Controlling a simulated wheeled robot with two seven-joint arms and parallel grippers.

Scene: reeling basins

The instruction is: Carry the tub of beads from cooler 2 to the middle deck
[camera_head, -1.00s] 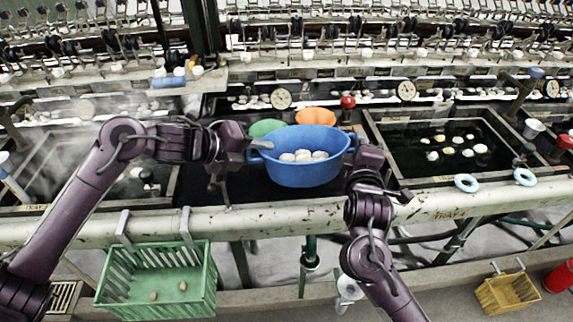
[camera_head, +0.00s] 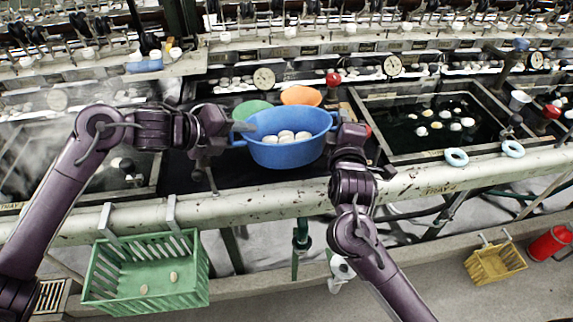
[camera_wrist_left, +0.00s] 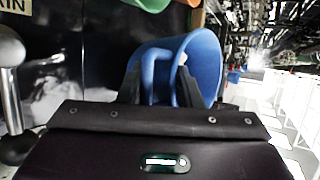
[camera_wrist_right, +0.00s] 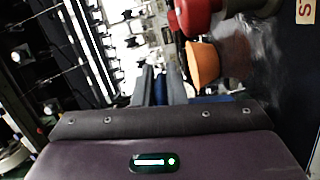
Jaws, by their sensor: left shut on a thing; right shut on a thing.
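A blue oval tub (camera_head: 288,153) with several whitish rounded pieces (camera_head: 287,137) in it is level, over the dark deck (camera_head: 225,172) between the two basins. My left gripper (camera_head: 243,127) is shut on the tub's left end, and my right gripper (camera_head: 335,122) is shut on its right end. The tub (camera_wrist_left: 205,62) also shows in the left wrist view between the fingers.
A green bowl (camera_head: 253,108) and an orange bowl (camera_head: 301,96) stand behind the tub. The right basin (camera_head: 385,140) holds dark water with floating pieces; a steaming basin (camera_head: 45,170) is at left. A pale front rail (camera_head: 270,203) carries a green crate (camera_head: 147,285) and two blue rings (camera_head: 456,157).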

